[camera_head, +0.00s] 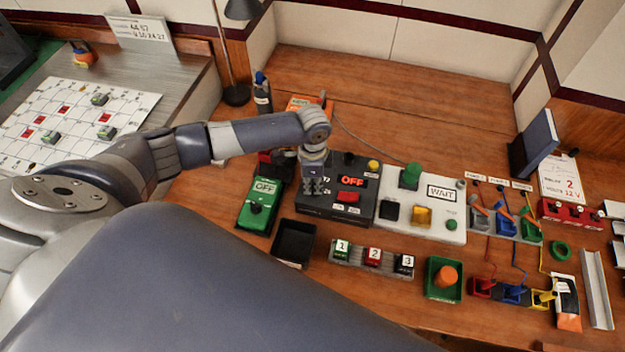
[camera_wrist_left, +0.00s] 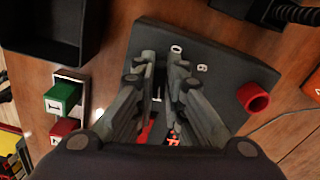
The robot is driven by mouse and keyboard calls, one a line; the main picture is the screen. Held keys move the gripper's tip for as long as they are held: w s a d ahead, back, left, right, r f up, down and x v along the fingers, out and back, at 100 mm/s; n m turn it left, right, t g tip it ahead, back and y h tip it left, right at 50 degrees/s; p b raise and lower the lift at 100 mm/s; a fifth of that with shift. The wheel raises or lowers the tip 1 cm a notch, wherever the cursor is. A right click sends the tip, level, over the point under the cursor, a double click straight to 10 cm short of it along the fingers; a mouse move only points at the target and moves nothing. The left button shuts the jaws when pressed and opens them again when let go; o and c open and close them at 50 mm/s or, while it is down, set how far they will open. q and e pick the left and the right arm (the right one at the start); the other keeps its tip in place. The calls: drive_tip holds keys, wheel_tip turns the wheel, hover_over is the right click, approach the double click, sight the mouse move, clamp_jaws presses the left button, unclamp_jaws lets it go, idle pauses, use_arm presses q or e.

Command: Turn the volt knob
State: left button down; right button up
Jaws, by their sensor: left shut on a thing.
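The dark grey box (camera_head: 355,208) with a red OFF display (camera_head: 352,181) stands on the wooden bench in the head view. My left gripper (camera_head: 313,186) points down at its left part. In the wrist view, the left gripper's fingers (camera_wrist_left: 163,92) are closed in over the box (camera_wrist_left: 222,72), shut on the knob between them. The knob itself is almost wholly hidden by the fingers. White marks like 0 and 6 show on the box beside the fingertips. My right gripper is in neither view.
A green box marked OFF (camera_head: 262,205) and a black tray (camera_head: 293,244) stand left and in front. A white WAIT panel (camera_head: 438,210) stands to the right. Numbered blocks (camera_head: 372,257) sit in front. A red round piece (camera_wrist_left: 253,97) is on the box near the gripper.

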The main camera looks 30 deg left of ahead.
sight(312, 186)
use_arm(q)
drive_tip(key=c, duration=1.7)
unclamp_jaws()
drive_tip(key=shift+o, duration=0.2)
drive_tip(key=shift+r, duration=0.15)
wheel_tip(312, 186, up, 12)
